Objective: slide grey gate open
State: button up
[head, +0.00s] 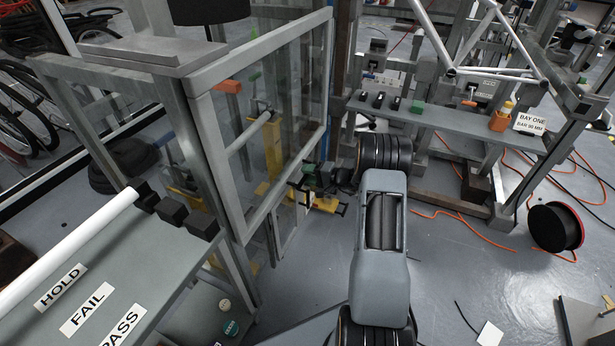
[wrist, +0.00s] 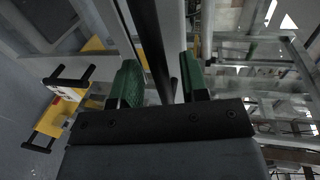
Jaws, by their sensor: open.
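The grey gate (head: 220,165) is a metal frame with clear panes, standing left of centre in the head view. My gripper (head: 312,178) is at the lower right edge of its frame, partly hidden by my arm. In the wrist view my gripper (wrist: 160,80) is open, with a green pad on each side. A dark upright bar (wrist: 150,45) passes between the pads, with grey frame beside it. The bar seems to stand apart from at least the right pad; contact on the left is unclear.
A yellow stand (head: 272,150) shows behind the panes. A grey bench (head: 150,240) with HOLD, FAIL and PASS labels is at left. The BAY ONE rig (head: 450,118) stands at right. Orange cables and a black reel (head: 556,227) lie on the floor.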

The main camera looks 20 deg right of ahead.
jog(key=shift+w+a+f, duration=0.1)
jog(key=shift+w+a, duration=0.2)
jog(key=shift+c, duration=0.4)
grip_shut()
